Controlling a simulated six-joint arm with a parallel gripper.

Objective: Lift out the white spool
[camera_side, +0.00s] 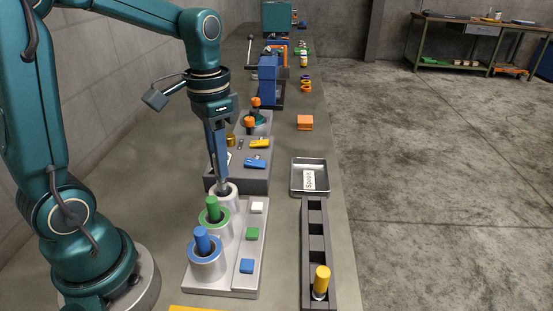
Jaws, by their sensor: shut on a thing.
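My gripper (222,184) points down into the white-rimmed cup (232,200), the farthest of three cups on the grey fixture (222,285). It is shut on the white spool at the cup's mouth; the fingers and rim hide nearly all of the spool, so I cannot tell how deep it sits. A green spool (212,208) stands upright in the green-rimmed cup in the middle. A blue spool (202,240) stands upright in the blue-rimmed cup nearest the camera.
A metal tray labelled "Spools" (325,189) lies empty to the right. A grey block with tools (236,180) stands close behind the cups. An orange box (305,122) sits farther back.

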